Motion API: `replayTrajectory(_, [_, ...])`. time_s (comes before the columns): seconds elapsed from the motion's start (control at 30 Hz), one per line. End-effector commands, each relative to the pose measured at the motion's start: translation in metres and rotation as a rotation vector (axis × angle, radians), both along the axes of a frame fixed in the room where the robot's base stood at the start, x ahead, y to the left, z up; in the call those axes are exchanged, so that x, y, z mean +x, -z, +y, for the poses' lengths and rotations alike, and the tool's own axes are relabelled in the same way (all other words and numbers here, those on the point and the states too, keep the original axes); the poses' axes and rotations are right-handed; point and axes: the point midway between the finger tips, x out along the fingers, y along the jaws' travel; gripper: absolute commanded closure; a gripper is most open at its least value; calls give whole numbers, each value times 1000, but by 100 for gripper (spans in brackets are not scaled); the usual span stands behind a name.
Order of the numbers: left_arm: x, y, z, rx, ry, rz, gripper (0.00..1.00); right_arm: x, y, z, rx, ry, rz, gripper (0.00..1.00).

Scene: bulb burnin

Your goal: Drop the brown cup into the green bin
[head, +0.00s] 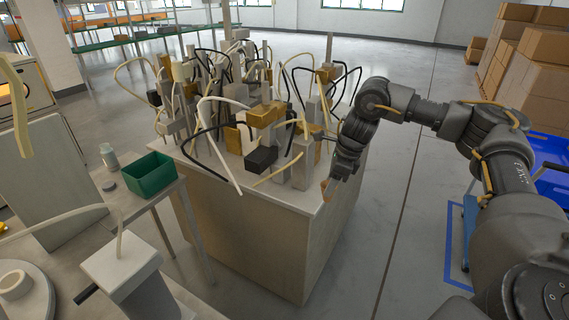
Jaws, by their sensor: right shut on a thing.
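The green bin (152,188) is an open box on the grey side table at the left. My right arm comes in from the right, and its gripper (330,187) points down at the right edge of the cluttered cabinet. It is shut on a small brown thing (325,184), which looks like the brown cup. Most of it is hidden by the gripper, so its shape and tilt cannot be told. The gripper is well to the right of the bin, with the cabinet between them. My left gripper is not in view.
The cabinet top (225,180) is crowded with grey posts, looping cables and yellow and black blocks. Stacked cartons (535,85) stand at the far right.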

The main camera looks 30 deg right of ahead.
Motion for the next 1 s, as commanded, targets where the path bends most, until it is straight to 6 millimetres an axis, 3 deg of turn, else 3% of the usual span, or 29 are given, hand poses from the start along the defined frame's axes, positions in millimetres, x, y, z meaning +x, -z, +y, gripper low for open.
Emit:
replayTrajectory(0.17, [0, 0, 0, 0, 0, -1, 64, -13, 55, 69, 3, -436, 8, 78])
replayTrajectory(0.3, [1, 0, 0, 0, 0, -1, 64, -35, 95, 122, 4, -780, 6, 78])
replayTrajectory(0.5, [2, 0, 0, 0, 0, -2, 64, -74, 137, 184, 4, -1180, 1, 78])
replayTrajectory(0.7, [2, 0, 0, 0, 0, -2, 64, -102, 158, 217, 1, -1406, -1, 78])
replayTrajectory(1.0, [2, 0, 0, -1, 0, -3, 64, -111, 164, 227, -3, -1476, -2, 78])
